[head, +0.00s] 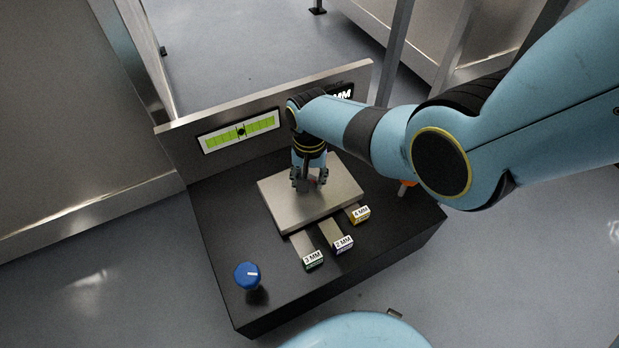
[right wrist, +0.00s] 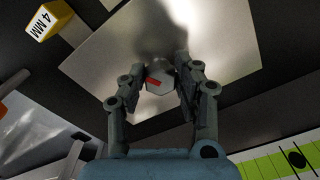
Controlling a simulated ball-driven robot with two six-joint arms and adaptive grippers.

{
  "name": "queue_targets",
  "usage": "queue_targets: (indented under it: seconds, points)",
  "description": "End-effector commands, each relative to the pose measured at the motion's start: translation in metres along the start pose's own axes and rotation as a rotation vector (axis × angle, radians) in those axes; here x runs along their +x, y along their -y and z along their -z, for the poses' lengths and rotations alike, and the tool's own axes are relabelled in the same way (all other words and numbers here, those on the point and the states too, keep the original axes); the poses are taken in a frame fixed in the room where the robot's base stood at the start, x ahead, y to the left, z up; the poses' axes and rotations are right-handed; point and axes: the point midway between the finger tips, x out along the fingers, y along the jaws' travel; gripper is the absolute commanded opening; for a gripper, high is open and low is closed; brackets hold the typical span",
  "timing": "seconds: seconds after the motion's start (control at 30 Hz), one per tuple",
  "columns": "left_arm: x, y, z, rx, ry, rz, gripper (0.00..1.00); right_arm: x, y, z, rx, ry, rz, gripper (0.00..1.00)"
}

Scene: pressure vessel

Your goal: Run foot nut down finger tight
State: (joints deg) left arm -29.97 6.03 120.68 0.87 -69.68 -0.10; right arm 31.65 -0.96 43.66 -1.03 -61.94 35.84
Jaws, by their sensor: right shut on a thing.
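My right gripper (head: 309,184) reaches down from above over the pale metal plate (head: 338,204). In the right wrist view, the right gripper's (right wrist: 160,84) fingers are shut on a grey, hex-shaped nut (right wrist: 159,80), one on each side. The nut has a red mark on its face. The plate also shows in the right wrist view (right wrist: 110,65). I cannot tell how high the nut sits above the plate. My left gripper is not in view.
Shim tabs marked 3 MM (head: 313,261), 2 MM (head: 342,245) and 4 MM (head: 360,214) stick out at the plate's front. A blue knob (head: 247,274) stands at the black base's front left. A green level gauge (head: 240,131) is on the back panel.

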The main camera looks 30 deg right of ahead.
Motion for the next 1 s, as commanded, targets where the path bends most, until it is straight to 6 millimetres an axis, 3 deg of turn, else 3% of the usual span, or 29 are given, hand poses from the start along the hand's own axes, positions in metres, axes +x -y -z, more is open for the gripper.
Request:
queue_targets:
  seconds: [0.1, 0.13, 0.3, 0.67, 0.87, 1.0]
  points:
    - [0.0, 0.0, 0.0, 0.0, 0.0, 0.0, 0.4, 0.001, 0.0, 0.0, -0.001, 0.0, 0.0, 0.0]
    - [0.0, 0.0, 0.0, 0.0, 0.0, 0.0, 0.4, 0.001, 0.0, 0.0, -0.001, 0.0, 0.0, 0.34]
    - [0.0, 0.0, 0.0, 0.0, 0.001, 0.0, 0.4, 0.0, 0.0, 0.0, -0.001, 0.0, 0.0, 0.54]
    - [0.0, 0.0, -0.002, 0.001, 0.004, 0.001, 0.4, -0.005, 0.0, 0.001, -0.001, -0.001, 0.001, 0.54]
    - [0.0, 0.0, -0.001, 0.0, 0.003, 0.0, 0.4, -0.029, 0.0, 0.0, -0.001, -0.003, 0.002, 0.54]
    - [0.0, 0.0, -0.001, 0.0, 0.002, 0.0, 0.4, -0.057, 0.001, 0.001, -0.002, -0.004, 0.003, 0.54]
